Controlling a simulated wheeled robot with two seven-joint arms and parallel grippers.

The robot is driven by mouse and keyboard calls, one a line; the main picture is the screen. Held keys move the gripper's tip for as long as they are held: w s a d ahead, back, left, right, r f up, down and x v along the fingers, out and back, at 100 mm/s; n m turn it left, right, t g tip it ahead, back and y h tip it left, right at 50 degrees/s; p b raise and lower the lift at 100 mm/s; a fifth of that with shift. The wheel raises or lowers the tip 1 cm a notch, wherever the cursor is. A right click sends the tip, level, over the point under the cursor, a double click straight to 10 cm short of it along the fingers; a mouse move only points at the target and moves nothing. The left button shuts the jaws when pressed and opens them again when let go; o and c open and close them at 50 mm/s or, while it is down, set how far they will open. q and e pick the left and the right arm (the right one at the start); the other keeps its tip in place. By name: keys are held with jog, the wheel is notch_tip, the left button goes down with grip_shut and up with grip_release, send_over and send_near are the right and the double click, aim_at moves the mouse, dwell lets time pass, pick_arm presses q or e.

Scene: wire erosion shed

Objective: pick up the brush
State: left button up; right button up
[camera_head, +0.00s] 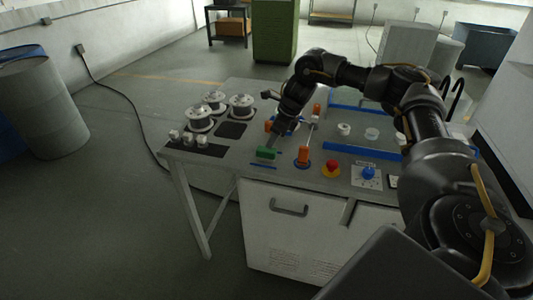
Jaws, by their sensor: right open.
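A small green block-shaped thing (266,154), which may be the brush, lies on the front left part of the grey workbench (230,167). It is too small to make out bristles. My right gripper (273,142) reaches down from the right and points at the bench just behind the green thing. It is open, and its fingertips are small and dark, so I cannot tell whether they touch the green thing. My left gripper is not in view.
Orange-handled tools (303,155) stand right of the gripper. A red knob (332,168) and a blue knob (368,173) sit along the front edge. Several wire spools (199,121) and small white pieces (188,138) occupy the left end. Floor left of the bench is mostly clear.

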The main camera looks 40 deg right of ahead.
aim_at(267, 151)
jog(key=shift+x, duration=1.2)
jog(key=shift+f+p, duration=0.15)
jog(key=shift+p, duration=0.2)
jog(key=p+x, duration=0.1)
jog(key=x, duration=0.3)
jog(key=shift+s+f+p, duration=0.1)
jog(key=shift+f+p, duration=0.2)
jog(key=shift+p, duration=0.1)
jog(key=shift+f, duration=0.25)
jog(key=c, duration=0.8)
jog(key=shift+o, duration=0.2)
jog(key=shift+r, duration=0.1)
